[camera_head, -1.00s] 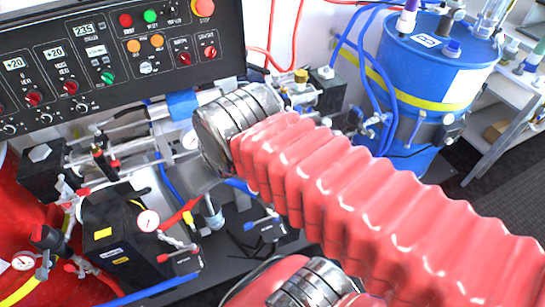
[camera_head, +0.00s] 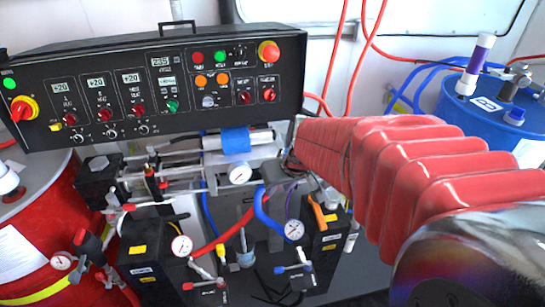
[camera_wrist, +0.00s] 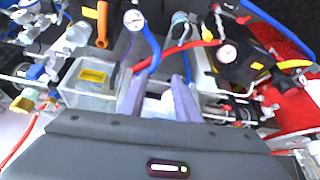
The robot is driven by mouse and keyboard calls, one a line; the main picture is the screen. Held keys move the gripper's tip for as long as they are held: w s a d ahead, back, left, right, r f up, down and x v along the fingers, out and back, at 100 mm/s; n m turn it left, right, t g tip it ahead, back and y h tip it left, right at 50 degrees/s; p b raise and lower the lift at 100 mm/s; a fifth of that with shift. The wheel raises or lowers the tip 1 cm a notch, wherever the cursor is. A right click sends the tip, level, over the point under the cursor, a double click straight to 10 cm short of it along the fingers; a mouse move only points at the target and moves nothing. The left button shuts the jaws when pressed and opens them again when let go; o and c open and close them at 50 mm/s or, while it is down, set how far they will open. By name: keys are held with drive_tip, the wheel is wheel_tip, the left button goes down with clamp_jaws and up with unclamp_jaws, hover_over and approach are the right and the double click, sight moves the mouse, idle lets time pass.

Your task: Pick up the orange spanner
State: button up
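An orange spanner-like piece (camera_head: 318,213) shows in the head view beside the upper part of the right black block; only a short orange length is visible. In the wrist view the orange piece (camera_wrist: 103,24) stands at the upper left, ahead of and left of the fingers. My gripper (camera_wrist: 159,92) shows two grey-purple fingers spread apart, with nothing clearly held between them. It is apart from the orange piece. In the head view my red-sleeved arm hides the gripper.
A black control panel (camera_head: 155,85) spans the back. Pumps, gauges (camera_head: 294,230), blue and red hoses and small valves crowd the area around the orange piece. A red drum (camera_head: 40,230) stands left and a blue drum (camera_head: 490,110) right.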

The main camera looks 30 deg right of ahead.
drive_tip(key=d+f+m, duration=0.1)
drive_tip(key=d+f, duration=0.6)
drive_tip(key=d, duration=0.2)
drive_tip(key=d+f+m+g+h, duration=0.1)
drive_tip(key=d+f, duration=0.6)
drive_tip(key=d, duration=0.2)
drive_tip(key=shift+d, duration=0.25)
drive_tip(key=shift+w, duration=0.1)
hover_over(318, 208)
drive_tip(key=s, duration=0.3)
drive_tip(key=shift+a+f, duration=0.2)
drive_tip(key=shift+f, duration=1.8)
drive_tip(key=shift+a+f, duration=0.2)
drive_tip(key=shift+f, duration=1.75)
drive_tip(key=shift+w, duration=0.1)
drive_tip(key=shift+f, duration=0.1)
drive_tip(key=shift+x, duration=2.6)
drive_tip(key=shift+w, duration=0.15)
drive_tip(key=shift+c, duration=0.2)
